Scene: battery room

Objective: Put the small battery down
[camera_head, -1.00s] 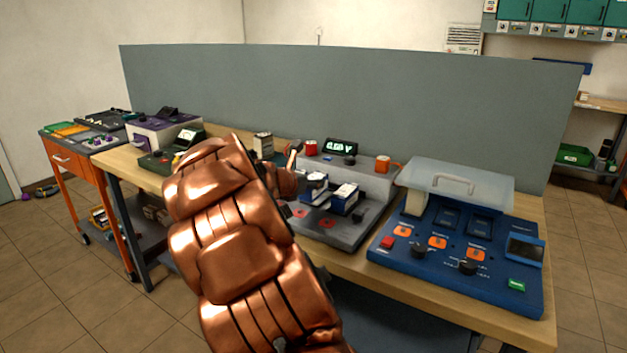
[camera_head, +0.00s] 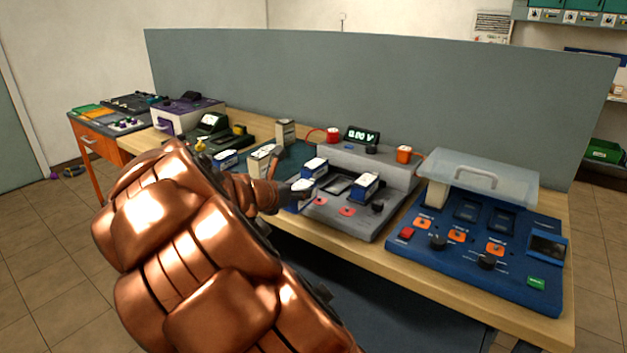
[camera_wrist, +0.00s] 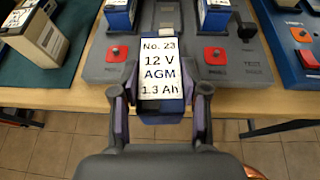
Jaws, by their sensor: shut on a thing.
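My gripper (camera_wrist: 160,92) is shut on the small battery (camera_wrist: 160,68), a blue case with a white label reading "No. 23, 12 V AGM, 1.3 Ah". One finger is on each side of it. In the head view my gripper (camera_head: 285,192) and the small battery (camera_head: 298,203) are at the front left of the grey test station (camera_head: 345,228), partly hidden by my arm. In the wrist view the battery overlaps the station's front edge; whether it touches anything I cannot tell.
Two similar blue-and-white batteries (camera_head: 315,167) (camera_head: 365,186) stand on the station, with a gap between them. Its display (camera_head: 362,135) reads 0.00 V. A dark green mat (camera_wrist: 28,68) with batteries lies left. A blue lidded unit (camera_head: 470,250) stands right.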

